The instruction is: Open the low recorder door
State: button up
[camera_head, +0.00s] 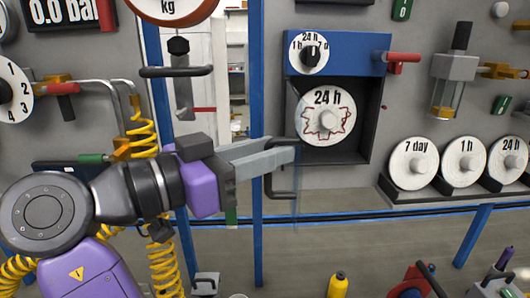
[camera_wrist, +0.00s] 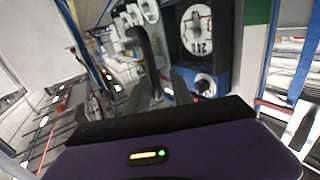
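The low recorder is a dark case with a blue top; it holds a white 24 h chart disc (camera_head: 325,120), which also shows upside down in the wrist view (camera_wrist: 197,30). A black bar handle (camera_head: 283,194) stands at the left of the case, with a faint see-through pane edge beside it. I cannot tell how far the door stands from the case. My gripper (camera_head: 284,152) points right, its pale grey fingertips at the upper part of this handle and overlapping it in the head view. Whether the fingers close on the handle is hidden.
Charts marked 7 day (camera_head: 412,164), 1 h (camera_head: 467,161) and 24 h (camera_head: 508,160) sit on a rack at right. A red lever (camera_head: 400,57) sticks out from the blue top. A blue post (camera_head: 257,90) stands behind my fingers. Yellow coiled hoses (camera_head: 143,135) hang beside my arm.

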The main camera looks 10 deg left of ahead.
jog(key=shift+s+r, duration=0.1)
jog(key=shift+r, duration=0.05)
jog(key=v, duration=0.7)
jog(key=shift+s+a+b, duration=0.2)
jog(key=shift+a+b, duration=0.1)
jog(key=shift+b, duration=0.15)
